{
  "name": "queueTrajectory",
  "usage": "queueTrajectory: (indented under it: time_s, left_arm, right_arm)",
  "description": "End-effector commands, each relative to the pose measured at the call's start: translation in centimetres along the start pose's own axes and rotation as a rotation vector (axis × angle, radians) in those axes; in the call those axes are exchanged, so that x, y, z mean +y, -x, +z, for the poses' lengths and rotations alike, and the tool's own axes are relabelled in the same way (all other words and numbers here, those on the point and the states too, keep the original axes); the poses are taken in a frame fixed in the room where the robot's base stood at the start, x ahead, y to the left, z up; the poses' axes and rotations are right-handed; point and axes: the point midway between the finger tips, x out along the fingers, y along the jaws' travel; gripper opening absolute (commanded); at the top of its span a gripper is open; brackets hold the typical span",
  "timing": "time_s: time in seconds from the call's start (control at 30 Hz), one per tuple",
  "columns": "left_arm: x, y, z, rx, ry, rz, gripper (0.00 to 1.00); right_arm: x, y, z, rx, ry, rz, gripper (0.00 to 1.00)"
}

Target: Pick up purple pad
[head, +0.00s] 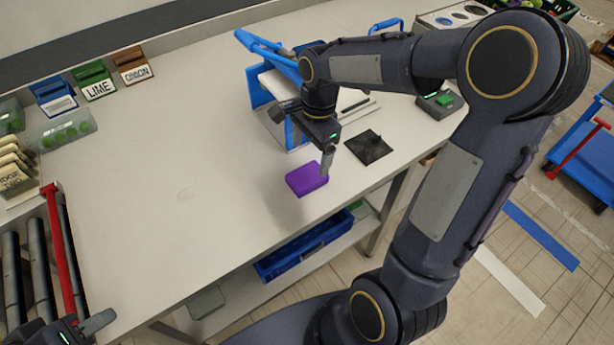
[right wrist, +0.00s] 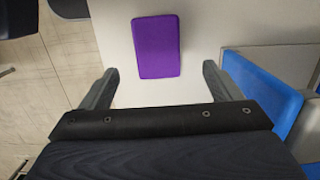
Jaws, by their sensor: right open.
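The purple pad (head: 306,179) lies flat on the white table, near its front edge. In the right wrist view the pad (right wrist: 157,46) shows ahead of the fingertips, roughly centred between them. My right gripper (head: 326,158) is just above and beside the pad in the head view. Its fingers are spread with nothing between them, and the right wrist view shows the open jaws (right wrist: 156,84) apart from the pad. My left gripper (head: 85,325) is only partly in view at the bottom left corner; its jaw opening cannot be made out.
A black square with a knob (head: 369,147) lies right of the pad. A blue-sided holder (head: 262,93) stands behind my right gripper. A blue bin (head: 302,246) is on the shelf below. Rollers with a red rail (head: 60,250) are at the left. The table's left middle is clear.

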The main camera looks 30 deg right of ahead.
Motion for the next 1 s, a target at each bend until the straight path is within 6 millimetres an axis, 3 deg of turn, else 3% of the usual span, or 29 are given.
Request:
queueTrajectory:
  time_s: [0.5,0.83,1.0]
  left_arm:
    - [0.3,0.6,-0.3,0.0,0.0,0.0,0.36]
    - [0.3,0.6,-0.3,0.0,0.0,0.0,0.36]
    - [0.3,0.6,-0.3,0.0,0.0,0.0,0.36]
  right_arm:
    - [0.4,-6.6,0.1,-0.001,-0.003,0.005,0.85]
    - [0.3,-7.5,0.1,-0.001,-0.002,0.0,0.85]
    - [0.3,-7.5,0.1,-0.001,-0.002,0.0,0.64]
